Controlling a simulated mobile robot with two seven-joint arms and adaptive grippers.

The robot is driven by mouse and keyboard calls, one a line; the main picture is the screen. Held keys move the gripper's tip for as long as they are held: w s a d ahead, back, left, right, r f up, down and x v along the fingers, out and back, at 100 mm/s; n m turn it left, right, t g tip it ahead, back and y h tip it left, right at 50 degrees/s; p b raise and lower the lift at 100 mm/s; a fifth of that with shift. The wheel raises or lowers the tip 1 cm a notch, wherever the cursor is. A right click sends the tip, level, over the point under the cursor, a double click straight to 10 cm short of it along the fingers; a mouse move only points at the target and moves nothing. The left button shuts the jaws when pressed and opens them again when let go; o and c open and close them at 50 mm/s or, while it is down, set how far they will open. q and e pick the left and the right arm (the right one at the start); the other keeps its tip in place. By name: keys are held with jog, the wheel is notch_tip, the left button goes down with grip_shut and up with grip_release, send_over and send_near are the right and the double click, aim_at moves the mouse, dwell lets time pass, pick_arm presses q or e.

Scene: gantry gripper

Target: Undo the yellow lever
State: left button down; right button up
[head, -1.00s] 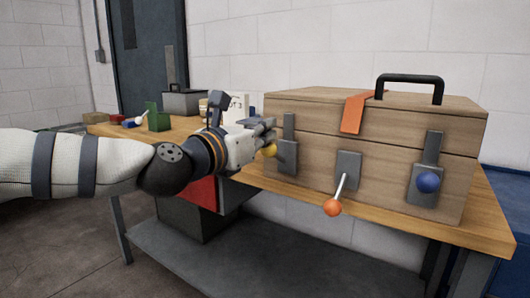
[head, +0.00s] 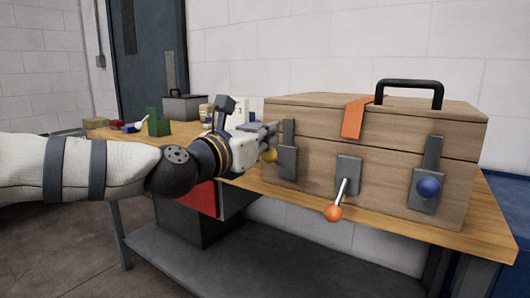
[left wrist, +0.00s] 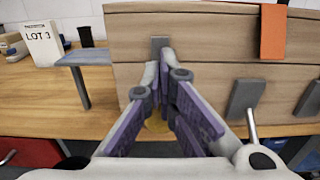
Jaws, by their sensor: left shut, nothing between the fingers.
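The wooden case (head: 310,145) stands on the workbench with its lid down. The yellow lever's knob (head: 269,156) is at the left of its front, below a grey latch plate (head: 289,150). My left gripper (head: 274,130) is shut and empty, its fingertips at the case front just above the yellow knob; I cannot tell whether they touch the lever. In the left wrist view the fingers (left wrist: 165,60) point at the grey plate (left wrist: 159,46), and the yellow knob (left wrist: 157,125) shows beneath them, partly hidden. My right gripper is not in view.
An orange-knobbed lever (head: 333,213) and a blue knob (head: 428,187) are on the same front. An orange strap (head: 355,118) hangs over the lid edge. A green block (head: 158,123) and a grey box (head: 185,106) stand left on the bench (head: 490,215).

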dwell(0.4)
pick_arm(q)
jog(key=shift+f+b, duration=0.85)
jog(key=shift+f, duration=0.6)
jog(key=shift+w+f+b, duration=0.1)
jog(key=shift+f+b, duration=0.8)
jog(key=shift+f, duration=0.4)
jog(key=shift+s+a+r+p, duration=0.1)
jog(key=shift+s+r+p, duration=0.2)
jog(key=shift+r, duration=0.15)
jog(key=shift+s+a+r+p, duration=0.35)
jog(key=shift+s+a+r, duration=0.1)
jog(key=shift+s+a, duration=0.1)
send_near(264, 154)
jog(key=shift+p+x, duration=0.4)
jog(key=shift+x, duration=0.65)
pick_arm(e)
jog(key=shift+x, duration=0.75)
pick_arm(q)
jog(key=shift+f, duration=0.15)
